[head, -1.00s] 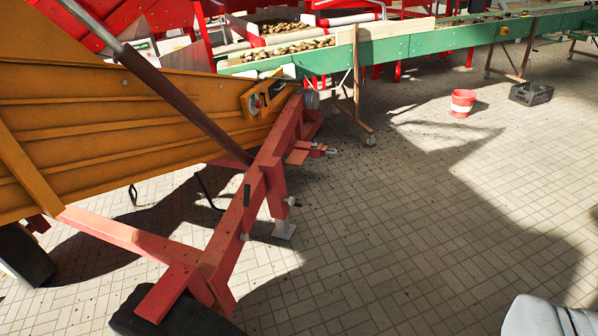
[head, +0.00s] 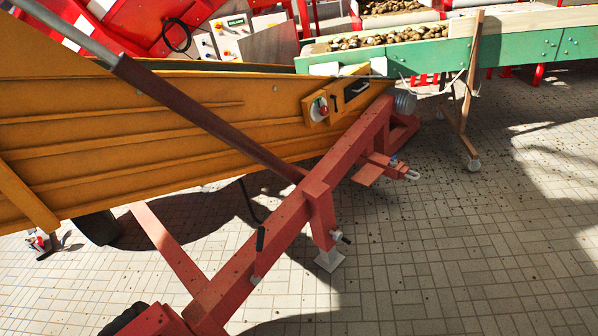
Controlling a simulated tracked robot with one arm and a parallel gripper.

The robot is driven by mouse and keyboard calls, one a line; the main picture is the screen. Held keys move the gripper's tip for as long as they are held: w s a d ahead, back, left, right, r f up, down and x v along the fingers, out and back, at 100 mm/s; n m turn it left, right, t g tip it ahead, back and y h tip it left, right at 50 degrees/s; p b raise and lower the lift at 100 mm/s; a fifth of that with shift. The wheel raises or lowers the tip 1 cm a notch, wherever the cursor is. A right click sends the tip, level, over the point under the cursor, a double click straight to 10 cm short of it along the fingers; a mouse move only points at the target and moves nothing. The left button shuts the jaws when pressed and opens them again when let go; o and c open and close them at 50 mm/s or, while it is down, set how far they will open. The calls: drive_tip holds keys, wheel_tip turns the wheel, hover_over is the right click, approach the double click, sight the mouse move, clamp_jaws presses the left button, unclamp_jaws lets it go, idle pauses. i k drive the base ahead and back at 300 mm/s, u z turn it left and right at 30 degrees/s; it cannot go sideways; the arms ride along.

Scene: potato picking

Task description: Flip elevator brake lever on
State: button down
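The orange elevator (head: 190,140) slopes across the left of the head view on a red frame (head: 290,215). A short black-handled lever (head: 260,239) stands upright on the red beam, low in the middle of the view. It looks like the brake lever, but I see no label on it. A small yellow switch box (head: 320,107) with a red and green control sits on the elevator's side. A black handle shows beside it. My gripper is out of view, and nothing touches the lever.
A green conveyor (head: 500,52) carrying potatoes (head: 390,38) runs along the upper right. Its wooden leg (head: 468,100) stands on the floor. A grey control panel (head: 232,35) is behind the elevator. The tiled floor (head: 450,260) at the lower right is clear apart from scattered dirt.

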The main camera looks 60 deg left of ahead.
sight(255, 279)
drive_tip(key=z, duration=0.05)
drive_tip(key=i, duration=1.3)
drive_tip(key=u, duration=1.8)
drive_tip(key=i, duration=1)
drive_tip(key=z, duration=0.05)
